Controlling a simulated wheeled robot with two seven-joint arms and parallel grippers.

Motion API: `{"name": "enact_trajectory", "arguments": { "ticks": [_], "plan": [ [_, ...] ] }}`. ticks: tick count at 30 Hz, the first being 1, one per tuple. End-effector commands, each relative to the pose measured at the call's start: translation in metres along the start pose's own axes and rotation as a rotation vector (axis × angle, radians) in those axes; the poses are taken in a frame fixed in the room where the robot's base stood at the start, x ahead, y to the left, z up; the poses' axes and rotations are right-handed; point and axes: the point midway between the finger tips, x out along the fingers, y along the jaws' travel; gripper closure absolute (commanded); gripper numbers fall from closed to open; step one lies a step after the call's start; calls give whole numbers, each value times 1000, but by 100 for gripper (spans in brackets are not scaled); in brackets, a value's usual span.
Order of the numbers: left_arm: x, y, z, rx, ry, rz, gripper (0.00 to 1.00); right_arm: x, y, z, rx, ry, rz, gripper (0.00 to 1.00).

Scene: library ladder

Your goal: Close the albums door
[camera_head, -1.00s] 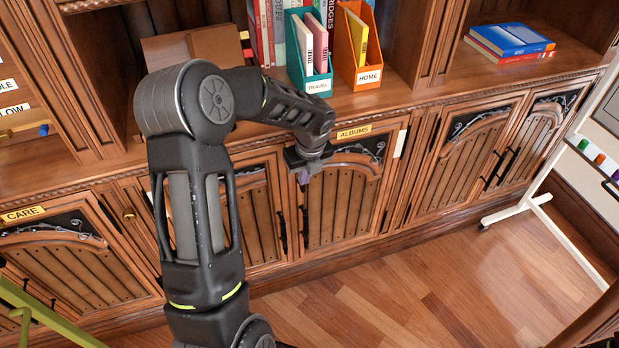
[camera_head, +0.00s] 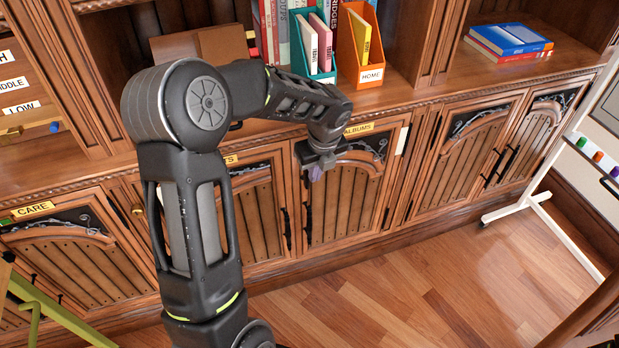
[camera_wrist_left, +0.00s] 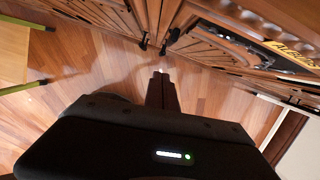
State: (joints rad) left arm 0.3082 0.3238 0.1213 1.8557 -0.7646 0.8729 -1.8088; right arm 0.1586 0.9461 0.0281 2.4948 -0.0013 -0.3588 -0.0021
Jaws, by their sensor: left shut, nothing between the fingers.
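The albums door (camera_head: 345,205) is a wooden panelled cabinet door under the yellow ALBUMS label (camera_head: 359,129) in the head view. It looks flush or nearly flush with the cabinet front; I cannot tell whether a small gap is left. Its dark handle (camera_head: 308,222) is on its left edge. My left gripper (camera_head: 316,174) is shut and empty, in front of the door's upper left part, hiding some of it. I cannot tell whether it touches. In the left wrist view, the shut fingers (camera_wrist_left: 162,92) point over the floor, with the door (camera_wrist_left: 215,48) at the upper right.
Neighbouring cabinet doors (camera_head: 258,212) stand on both sides. A counter above holds a teal file box (camera_head: 318,62), an orange one (camera_head: 366,60) and blue-topped books (camera_head: 508,40). A white wheeled stand (camera_head: 545,215) is at the right. The wooden floor (camera_head: 420,290) in front is clear.

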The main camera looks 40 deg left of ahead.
Motion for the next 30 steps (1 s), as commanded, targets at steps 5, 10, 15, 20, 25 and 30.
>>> {"name": "enact_trajectory", "arguments": {
  "ticks": [5, 10, 15, 20, 25, 30],
  "plan": [
    [-34, 0, 0, 1, -1, -2, 100, -3, -1, 0, 0, -1, 0, 100],
    [-47, 1, -1, 2, 1, 0, 100, -4, -2, 0, 0, -1, 0, 100],
    [-48, 1, -1, 2, 2, 0, 100, -4, -2, 0, 0, -1, 0, 100],
    [-48, 1, -1, 2, 2, 0, 100, -4, -2, 0, 0, -1, 0, 100],
    [-48, 1, -2, 2, 2, 0, 100, -4, -2, 0, 0, -1, 0, 100],
    [-47, 0, -1, -30, 1, -3, 100, -4, -2, 0, 0, -1, 0, 100]
  ]
}}
